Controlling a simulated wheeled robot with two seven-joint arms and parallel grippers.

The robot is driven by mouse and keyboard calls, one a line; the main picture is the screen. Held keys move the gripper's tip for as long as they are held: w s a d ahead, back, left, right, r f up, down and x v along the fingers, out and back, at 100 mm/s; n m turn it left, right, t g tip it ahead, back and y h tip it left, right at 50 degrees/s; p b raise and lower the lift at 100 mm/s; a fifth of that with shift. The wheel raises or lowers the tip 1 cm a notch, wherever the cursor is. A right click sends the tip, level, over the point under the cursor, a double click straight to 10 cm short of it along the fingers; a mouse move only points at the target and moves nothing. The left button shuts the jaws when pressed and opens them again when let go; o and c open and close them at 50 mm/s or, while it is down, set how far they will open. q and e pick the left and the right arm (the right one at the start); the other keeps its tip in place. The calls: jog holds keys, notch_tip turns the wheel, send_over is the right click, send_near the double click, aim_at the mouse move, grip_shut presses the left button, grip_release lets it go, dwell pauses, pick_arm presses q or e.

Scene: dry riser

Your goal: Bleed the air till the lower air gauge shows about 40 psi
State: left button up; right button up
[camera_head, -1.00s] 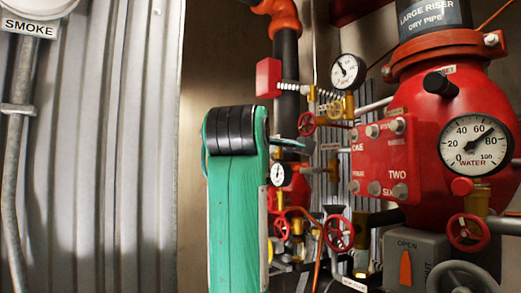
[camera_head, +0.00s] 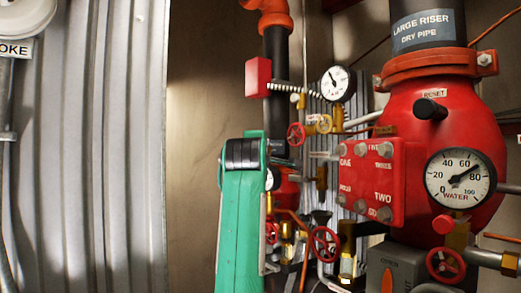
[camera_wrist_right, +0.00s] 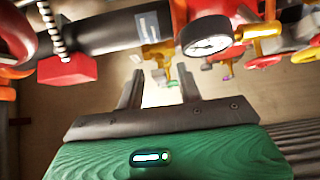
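The lower air gauge (camera_head: 270,180) is mostly hidden behind my green right arm in the head view. What appears to be the same gauge (camera_wrist_right: 208,36) shows tilted in the right wrist view, its reading not legible. My right gripper (camera_wrist_right: 158,82) is open, with two dark fingers apart and nothing between them. A brass valve fitting (camera_wrist_right: 158,53) lies beyond the fingertips, apart from them. In the head view my right gripper is largely hidden behind its arm. My left gripper is in neither view.
The upper gauge (camera_head: 338,84) is above right of my arm. The water gauge (camera_head: 460,178) reads near 75. Red handwheels (camera_head: 325,243) and (camera_head: 446,265) crowd the piping. A red box (camera_head: 258,77) is by the black pipe (camera_head: 276,48). Left of my arm is bare wall (camera_head: 200,130).

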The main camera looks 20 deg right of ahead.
grip_shut()
jog(key=shift+w+a+f+m+t+h+b, duration=0.1)
jog(key=shift+f+m+t+h+b, duration=0.4)
jog(key=shift+m+b, duration=0.7)
jog(key=shift+w+d+f+m+t+h+b, duration=0.15)
jog(key=shift+f+m+t+h+b, duration=0.35)
jog(key=shift+b, duration=1.15)
jog(key=shift+w+a+f+m+t+h+b, duration=0.15)
jog(key=shift+f+m+t+h+b, duration=0.3)
jog(key=shift+m+b, duration=0.8)
jog(key=shift+r+h, duration=0.1)
jog(key=shift+h, duration=0.25)
grip_release()
